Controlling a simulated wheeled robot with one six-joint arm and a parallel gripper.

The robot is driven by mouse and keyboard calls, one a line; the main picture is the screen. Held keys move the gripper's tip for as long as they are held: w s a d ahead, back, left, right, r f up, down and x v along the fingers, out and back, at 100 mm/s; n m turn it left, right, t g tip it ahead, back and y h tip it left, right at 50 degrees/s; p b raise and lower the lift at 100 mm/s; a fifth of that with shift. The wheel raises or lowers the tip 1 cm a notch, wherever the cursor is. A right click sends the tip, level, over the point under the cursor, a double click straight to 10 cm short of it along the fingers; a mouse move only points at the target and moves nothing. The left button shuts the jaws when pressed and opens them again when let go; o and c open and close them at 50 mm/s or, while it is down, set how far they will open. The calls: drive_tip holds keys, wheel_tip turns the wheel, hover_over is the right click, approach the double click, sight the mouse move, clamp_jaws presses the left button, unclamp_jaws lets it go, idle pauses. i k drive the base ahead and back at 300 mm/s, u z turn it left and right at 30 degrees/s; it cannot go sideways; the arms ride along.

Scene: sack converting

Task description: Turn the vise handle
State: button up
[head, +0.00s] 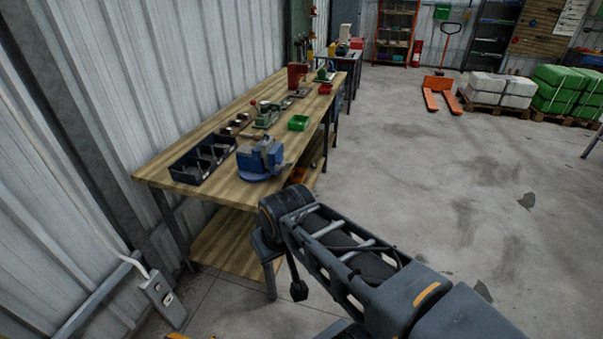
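The blue vise (261,160) stands on the near end of the wooden workbench (232,191), close to its front edge. Its handle is too small to make out clearly at this distance. My arm reaches in from the lower right, and its elbow end is just in front of the bench's near corner, below and right of the vise. My gripper cannot be made out in this view, so its opening and contents do not show.
A black divided bin (203,160) sits left of the vise. A lower shelf (236,238) is under the bench. An orange pallet jack (441,92) and stacked sacks (500,88) stand far back. The floor at right is open.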

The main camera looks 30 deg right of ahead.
sight(284, 165)
drive_tip(key=z, duration=0.7)
drive_tip(key=i, duration=1)
drive_tip(key=u, duration=0.05)
